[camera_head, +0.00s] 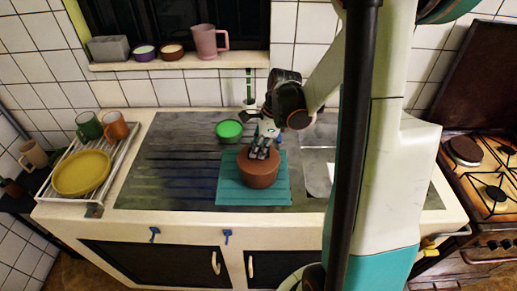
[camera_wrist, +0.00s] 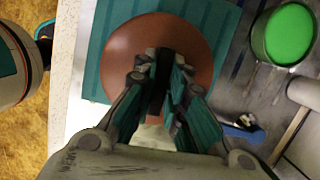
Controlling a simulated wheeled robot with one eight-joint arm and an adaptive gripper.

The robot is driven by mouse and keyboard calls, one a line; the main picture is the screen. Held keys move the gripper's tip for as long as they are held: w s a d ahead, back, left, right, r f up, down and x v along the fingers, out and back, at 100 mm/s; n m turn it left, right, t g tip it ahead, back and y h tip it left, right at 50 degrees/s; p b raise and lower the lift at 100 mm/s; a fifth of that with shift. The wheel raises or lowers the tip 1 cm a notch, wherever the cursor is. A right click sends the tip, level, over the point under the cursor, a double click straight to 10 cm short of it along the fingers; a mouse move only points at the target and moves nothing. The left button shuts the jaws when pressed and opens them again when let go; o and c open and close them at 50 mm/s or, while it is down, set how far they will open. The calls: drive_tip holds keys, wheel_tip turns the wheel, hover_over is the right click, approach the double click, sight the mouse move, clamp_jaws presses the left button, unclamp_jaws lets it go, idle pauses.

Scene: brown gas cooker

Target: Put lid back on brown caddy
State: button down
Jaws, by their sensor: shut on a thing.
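The brown caddy (camera_head: 258,178) stands upright on a teal mat (camera_head: 228,190) on the dark counter section. Its round brown lid (camera_head: 242,160) is over the caddy's top; I see no clear gap, but I cannot tell whether it is fully seated. In the wrist view the lid (camera_wrist: 203,50) is a brown disc over the mat (camera_wrist: 101,30). My gripper (camera_head: 262,153) points down at the lid's middle, its fingers close together and shut on the lid. The fingers (camera_wrist: 165,72) hide the part that they grip.
A green-topped bowl (camera_head: 229,129) stands just behind the mat. A dish rack (camera_head: 108,180) with a yellow plate (camera_head: 82,173) and mugs is at the left. A pink pitcher (camera_head: 207,42) stands on the windowsill. The gas cooker (camera_head: 486,180) is at the right.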

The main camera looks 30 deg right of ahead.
drive_tip(key=c, duration=1.6)
unclamp_jaws()
drive_tip(key=shift+o, duration=0.2)
drive_tip(key=o, duration=0.5)
drive_tip(key=shift+r+p, duration=2.3)
drive_tip(key=shift+r, duration=1.2)
